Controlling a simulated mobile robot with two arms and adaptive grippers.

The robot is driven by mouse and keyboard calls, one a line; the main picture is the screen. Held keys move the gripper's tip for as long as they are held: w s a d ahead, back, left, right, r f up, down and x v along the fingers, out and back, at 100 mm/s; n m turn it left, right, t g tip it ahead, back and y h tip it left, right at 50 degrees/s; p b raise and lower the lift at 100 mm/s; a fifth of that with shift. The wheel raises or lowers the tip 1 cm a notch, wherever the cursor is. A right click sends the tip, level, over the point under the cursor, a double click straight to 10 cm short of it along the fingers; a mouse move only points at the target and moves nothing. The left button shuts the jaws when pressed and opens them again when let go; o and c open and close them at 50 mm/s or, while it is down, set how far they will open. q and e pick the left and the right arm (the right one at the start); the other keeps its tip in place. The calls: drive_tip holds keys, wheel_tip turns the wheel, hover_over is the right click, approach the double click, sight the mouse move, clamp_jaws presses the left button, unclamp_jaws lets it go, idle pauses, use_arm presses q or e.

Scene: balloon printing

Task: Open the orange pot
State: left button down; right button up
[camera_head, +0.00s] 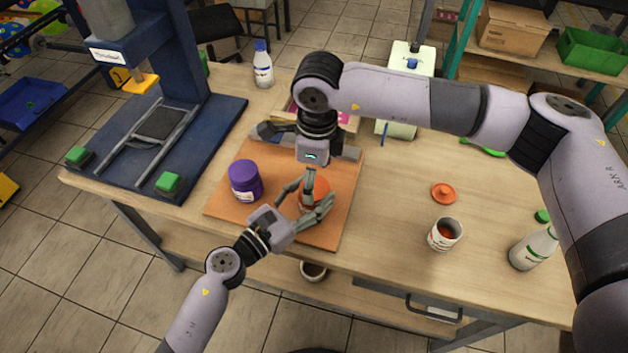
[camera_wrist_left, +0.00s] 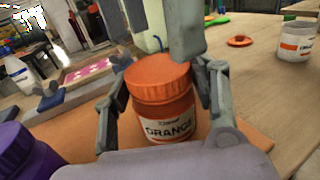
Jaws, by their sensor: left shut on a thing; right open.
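The orange pot (camera_head: 321,187) stands on the orange-brown board and is partly hidden by both grippers in the head view. In the left wrist view the orange pot (camera_wrist_left: 165,100) is upright, with its orange lid (camera_wrist_left: 158,78) on and an "ORANGE" label facing me. My left gripper (camera_head: 306,203) is shut around the pot's sides; its fingers (camera_wrist_left: 160,105) flank the jar in the wrist view. My right gripper (camera_head: 308,186) points down from above at the lid. Its open fingers (camera_wrist_left: 168,35) show above and behind the lid; contact with the lid is unclear.
A purple pot (camera_head: 245,182) stands left on the board (camera_head: 225,207). A loose orange-red lid (camera_head: 444,194), an open white can (camera_head: 445,235) and a white bottle (camera_head: 533,248) are on the right. A blue press (camera_head: 185,75) stands at left. The table's middle right is mostly clear.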

sight(315, 187)
drive_tip(key=shift+r, duration=0.7)
drive_tip(key=shift+c, duration=0.4)
drive_tip(key=m, duration=0.1)
drive_tip(key=r+m, duration=0.1)
drive_tip(key=m, duration=0.2)
drive_tip(key=shift+d+r, duration=0.1)
drive_tip(key=shift+r, duration=0.15)
drive_tip(key=m, duration=0.2)
drive_tip(key=r+m, duration=0.1)
drive_tip(key=m, duration=0.2)
drive_tip(key=shift+d+r+m, duration=0.1)
drive_tip(key=shift+r+m, duration=0.2)
drive_tip(key=shift+r, duration=0.05)
drive_tip(key=shift+w+f, duration=0.1)
drive_tip(key=shift+f, duration=3.85)
